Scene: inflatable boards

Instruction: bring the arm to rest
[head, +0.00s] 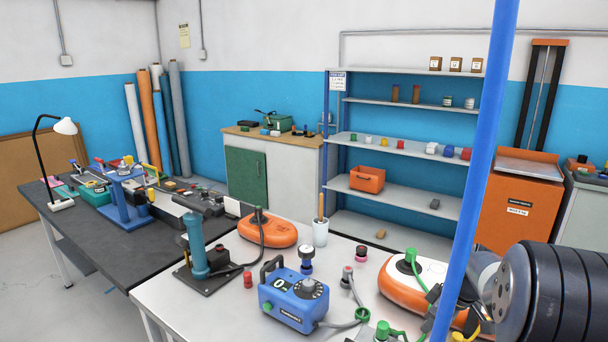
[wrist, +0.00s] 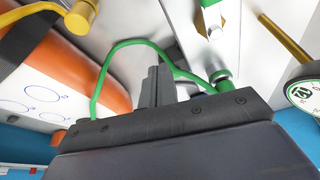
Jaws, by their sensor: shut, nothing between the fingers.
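My gripper (wrist: 158,82) shows in the wrist view, its grey fingers together with nothing between them. A green hose (wrist: 103,72) loops behind the fingers and runs to a green fitting (wrist: 221,80). An orange and white inflatable board (wrist: 88,62) with blue circles lies to the left of the fingers. In the head view, part of my arm (head: 562,290) fills the lower right, beside an orange and white inflatable piece (head: 400,290). My gripper's fingers cannot be made out in the head view.
The light table (head: 190,308) holds a blue pump box (head: 292,300), a blue hand pump (head: 196,248), an orange inflatable (head: 268,231) and a white cup (head: 320,232). A blue pole (head: 477,150) crosses the view near my arm. Shelves (head: 400,146) stand behind.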

